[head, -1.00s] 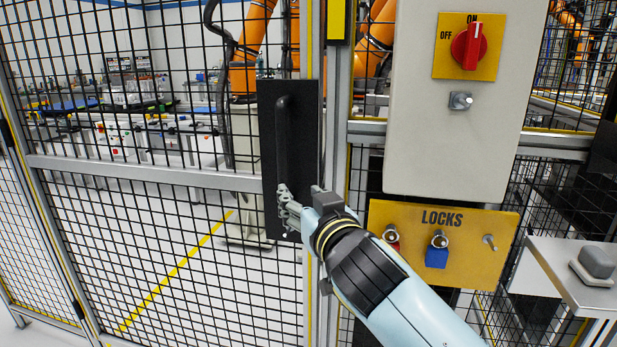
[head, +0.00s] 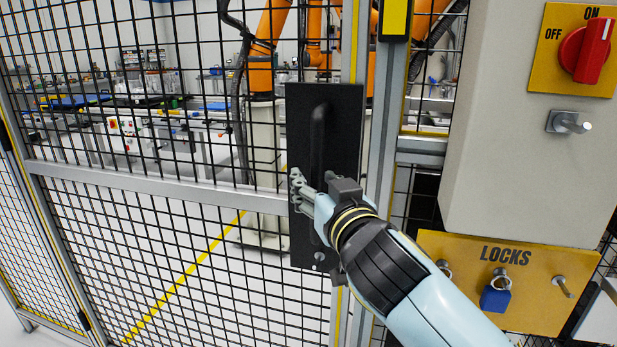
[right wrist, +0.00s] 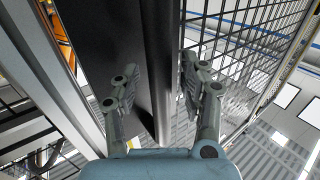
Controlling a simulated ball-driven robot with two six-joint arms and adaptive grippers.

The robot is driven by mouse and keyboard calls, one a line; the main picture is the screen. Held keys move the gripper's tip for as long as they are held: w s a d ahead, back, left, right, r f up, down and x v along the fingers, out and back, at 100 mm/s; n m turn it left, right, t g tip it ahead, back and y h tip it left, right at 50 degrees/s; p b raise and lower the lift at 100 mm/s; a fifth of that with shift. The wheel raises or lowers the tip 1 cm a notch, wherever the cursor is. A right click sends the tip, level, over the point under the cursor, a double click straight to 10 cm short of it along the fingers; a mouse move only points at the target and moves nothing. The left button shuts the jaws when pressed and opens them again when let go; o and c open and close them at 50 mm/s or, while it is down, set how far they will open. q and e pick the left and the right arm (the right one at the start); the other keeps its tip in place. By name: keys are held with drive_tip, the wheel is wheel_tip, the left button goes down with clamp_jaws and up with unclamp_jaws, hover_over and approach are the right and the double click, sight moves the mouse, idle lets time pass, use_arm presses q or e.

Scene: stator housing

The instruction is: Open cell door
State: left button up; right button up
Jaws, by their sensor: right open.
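The cell door (head: 160,185) is a black mesh panel in a grey frame and looks shut against its post. Its black vertical bar handle (head: 317,135) stands on a black plate (head: 345,115). My right gripper (head: 311,192) is at the lower part of the handle, fingers pointing left. In the right wrist view its fingers (right wrist: 157,88) are spread, with the dark handle (right wrist: 160,65) running between them. I cannot tell whether a finger touches it. The hand hides the handle's lower end. My left gripper is not in view.
Right of the door post stand a grey control box (head: 500,140) with a red switch (head: 585,52) and a yellow LOCKS panel (head: 520,275) holding a blue padlock (head: 495,296). Orange robot arms (head: 265,50) and benches are behind the mesh.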

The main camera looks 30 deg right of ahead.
drive_tip(key=shift+r, duration=0.1)
drive_tip(key=shift+c, duration=0.9)
clamp_jaws()
drive_tip(key=shift+w+a, duration=0.1)
